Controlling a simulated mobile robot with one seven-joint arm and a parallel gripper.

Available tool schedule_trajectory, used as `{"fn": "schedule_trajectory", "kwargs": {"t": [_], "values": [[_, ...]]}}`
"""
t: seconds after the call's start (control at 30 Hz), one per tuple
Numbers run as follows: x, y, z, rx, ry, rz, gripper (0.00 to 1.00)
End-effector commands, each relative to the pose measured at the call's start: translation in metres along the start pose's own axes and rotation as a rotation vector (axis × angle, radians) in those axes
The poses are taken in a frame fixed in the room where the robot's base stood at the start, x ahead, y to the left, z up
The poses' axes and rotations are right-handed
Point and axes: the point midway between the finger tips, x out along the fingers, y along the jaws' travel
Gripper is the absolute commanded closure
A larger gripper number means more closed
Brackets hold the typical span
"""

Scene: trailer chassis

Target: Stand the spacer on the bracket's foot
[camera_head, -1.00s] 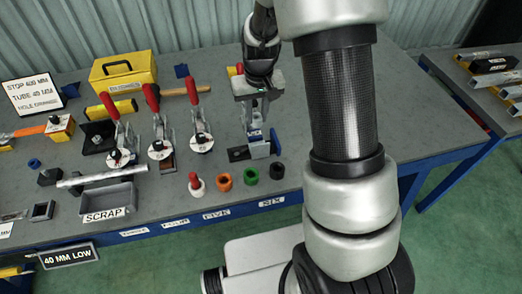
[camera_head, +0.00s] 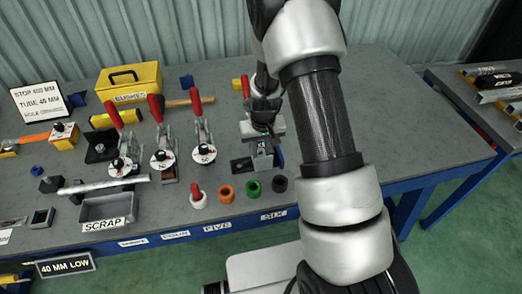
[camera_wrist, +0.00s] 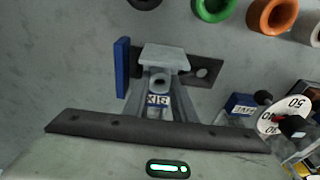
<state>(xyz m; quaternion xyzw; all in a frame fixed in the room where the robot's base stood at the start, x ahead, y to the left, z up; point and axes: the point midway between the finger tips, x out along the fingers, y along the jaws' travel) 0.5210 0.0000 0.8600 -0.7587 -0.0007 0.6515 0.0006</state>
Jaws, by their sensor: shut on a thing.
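My gripper (camera_head: 262,138) points down over the right end of the row of clamps. In the wrist view its fingers (camera_wrist: 159,100) are shut on a small grey piece with a round hole (camera_wrist: 160,80), seemingly the spacer. The dark foot plate of the bracket (camera_head: 240,165) lies flat on the bench below; its end with a hole shows in the wrist view (camera_wrist: 205,72). A light grey block (camera_wrist: 165,57) lies over the plate, and a blue upright part (camera_wrist: 122,66) stands beside it. The fingers hide much of the bracket, and I cannot tell whether the spacer touches the foot.
White, orange (camera_head: 226,193), green (camera_head: 253,187) and black (camera_head: 279,183) bushes stand along the bench's front edge. Red-handled clamps (camera_head: 203,152) stand to the left. A grey scrap tray (camera_head: 107,208) is at front left. The bench (camera_head: 400,140) is clear to the right of my arm.

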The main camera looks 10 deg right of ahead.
Motion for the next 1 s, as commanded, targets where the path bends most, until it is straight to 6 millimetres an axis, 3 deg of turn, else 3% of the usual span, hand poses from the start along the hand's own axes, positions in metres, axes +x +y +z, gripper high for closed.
{"fn": "schedule_trajectory", "kwargs": {"t": [0.27,0.3,0.4,0.77,0.87,1.0], "values": [[0.007,0.000,0.001,0.000,0.000,0.000,1.00],[0.007,0.000,0.001,0.000,0.000,0.000,0.74],[0.005,0.000,0.001,0.000,-0.001,0.000,0.57],[0.001,0.000,0.000,0.000,0.000,0.000,0.57],[-0.008,0.000,-0.001,-0.001,0.002,0.000,0.57],[-0.037,0.000,-0.001,-0.002,0.005,0.001,0.57]]}}
